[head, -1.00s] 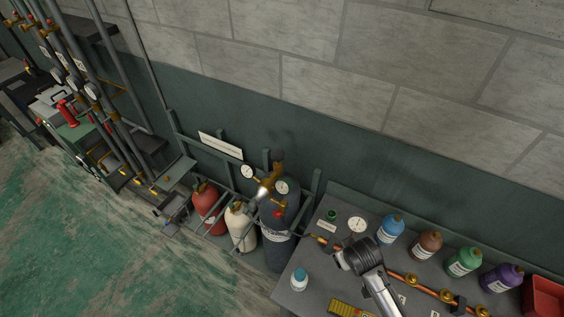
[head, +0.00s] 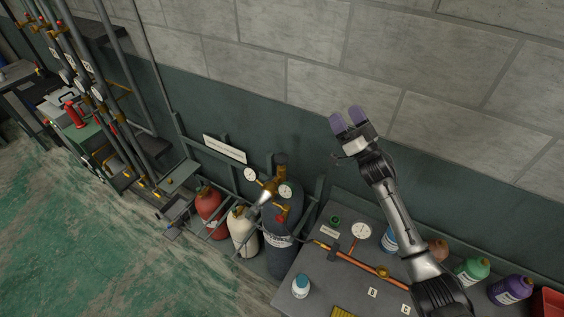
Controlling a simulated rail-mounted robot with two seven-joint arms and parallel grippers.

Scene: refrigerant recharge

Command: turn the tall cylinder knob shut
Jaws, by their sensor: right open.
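The tall dark grey cylinder (head: 281,255) stands in a rack against the wall, left of the workbench. My left gripper is out of view.
A red cylinder (head: 208,203) and a cream cylinder (head: 242,230) stand left of the tall one. The workbench (head: 322,285) holds a copper pipe (head: 352,262), a gauge (head: 361,231) and several bottles. Rack posts rise beside the cylinders.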

